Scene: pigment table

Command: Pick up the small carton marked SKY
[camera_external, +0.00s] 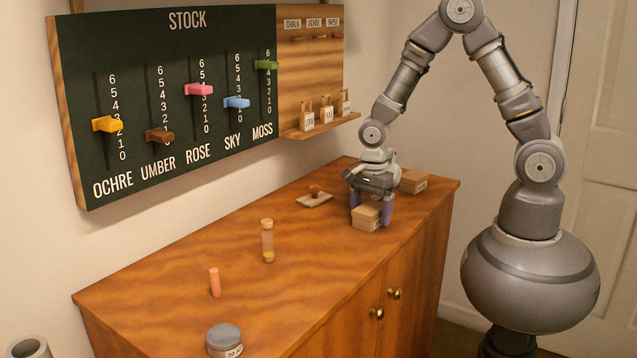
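A small tan carton (366,217) with a white label on its front is at the right part of the wooden table (330,275). The label is too small to read for sure. My gripper (371,208) points down at this carton, its two purple fingers apart, one at the carton's left and one at its right. I cannot tell whether the fingers press on it or only stand beside it. A second tan carton (413,181) with a pale label stands behind and to the right, apart from my gripper. Its marking cannot be read either.
A small tray (325,200) with a brown knob-like thing (314,190) lies left of my gripper. A corked vial (268,245), a salmon stick (215,283) and a grey-lidded jar (224,341) stand further left. A stock board (180,170) and a tag shelf (335,123) hang on the wall.

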